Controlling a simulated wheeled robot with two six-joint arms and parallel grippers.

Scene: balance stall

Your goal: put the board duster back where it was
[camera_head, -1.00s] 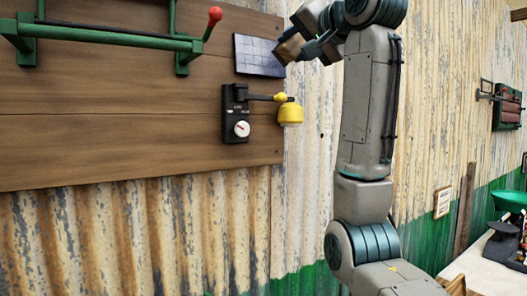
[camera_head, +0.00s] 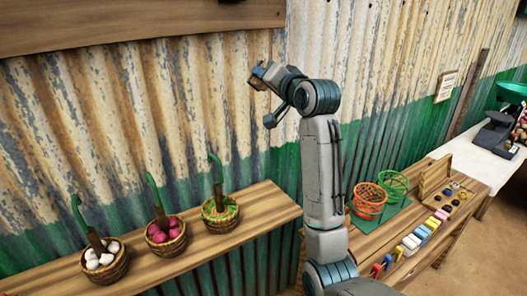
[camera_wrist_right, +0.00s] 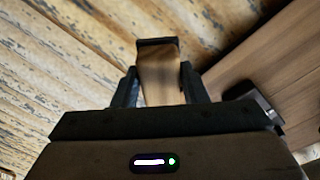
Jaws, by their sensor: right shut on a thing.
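The board duster (camera_wrist_right: 160,76) is a wooden block with a dark band at its far end. It sits between the two fingers of my right gripper (camera_wrist_right: 160,92), which is shut on it. In the head view the duster (camera_head: 257,74) shows small and partly hidden at the tip of my right gripper (camera_head: 265,78). It is held up in the air in front of the corrugated wall, below the wooden wall board (camera_head: 140,18). My left gripper is out of view.
A wooden shelf (camera_head: 272,208) at the lower left bears baskets of white, magenta and green-orange goods. At the right a wooden counter (camera_head: 467,183) holds an orange basket (camera_head: 369,200), a green basket (camera_head: 393,183) and several coloured blocks. The wall is close behind my gripper.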

